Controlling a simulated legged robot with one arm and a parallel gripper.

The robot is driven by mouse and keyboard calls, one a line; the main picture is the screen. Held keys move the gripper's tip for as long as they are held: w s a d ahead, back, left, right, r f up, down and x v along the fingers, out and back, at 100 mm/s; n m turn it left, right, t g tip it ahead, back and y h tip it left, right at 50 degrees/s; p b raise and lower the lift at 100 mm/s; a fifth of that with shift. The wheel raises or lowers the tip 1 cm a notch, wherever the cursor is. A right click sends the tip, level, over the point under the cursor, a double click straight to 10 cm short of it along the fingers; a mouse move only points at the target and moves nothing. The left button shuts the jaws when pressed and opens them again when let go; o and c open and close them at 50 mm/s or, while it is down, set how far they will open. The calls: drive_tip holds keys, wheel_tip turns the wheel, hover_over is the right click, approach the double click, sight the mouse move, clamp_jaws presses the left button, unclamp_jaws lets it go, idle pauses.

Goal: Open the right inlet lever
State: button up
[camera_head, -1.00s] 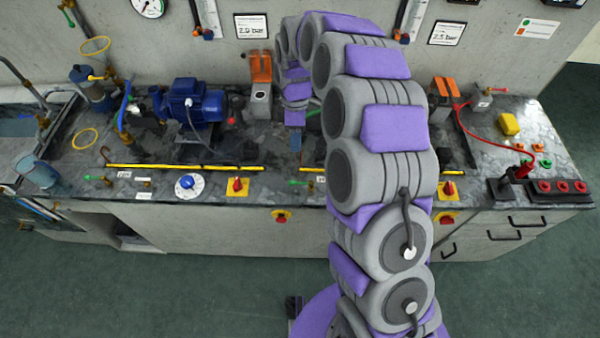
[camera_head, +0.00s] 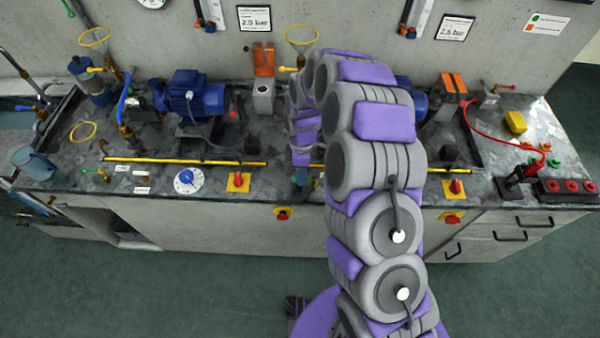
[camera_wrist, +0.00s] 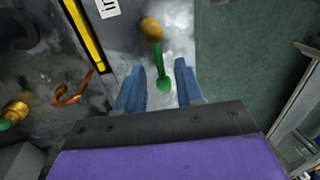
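In the wrist view, the right inlet lever is a green handle (camera_wrist: 163,82) on a brass valve body (camera_wrist: 151,29). The handle points from the brass body toward my gripper (camera_wrist: 159,68). My gripper has two blue fingers, spread apart with one on each side of the green handle. A gap shows on both sides, so the fingers do not appear to clamp it. In the head view, my gripper is low by the bench's front edge, and my arm largely hides it and the lever.
A yellow strip (camera_wrist: 86,38) and a copper-coloured hooked piece (camera_wrist: 73,90) lie left of the lever. In the head view, a blue-white dial (camera_head: 187,180) and red-on-yellow switch (camera_head: 238,182) sit left along the bench front. The floor (camera_head: 200,290) in front is clear.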

drive_tip(key=shift+d, duration=0.75)
drive_tip(key=shift+a, duration=0.7)
drive_tip(key=c, duration=0.5)
clamp_jaws()
drive_tip(key=shift+d, duration=0.25)
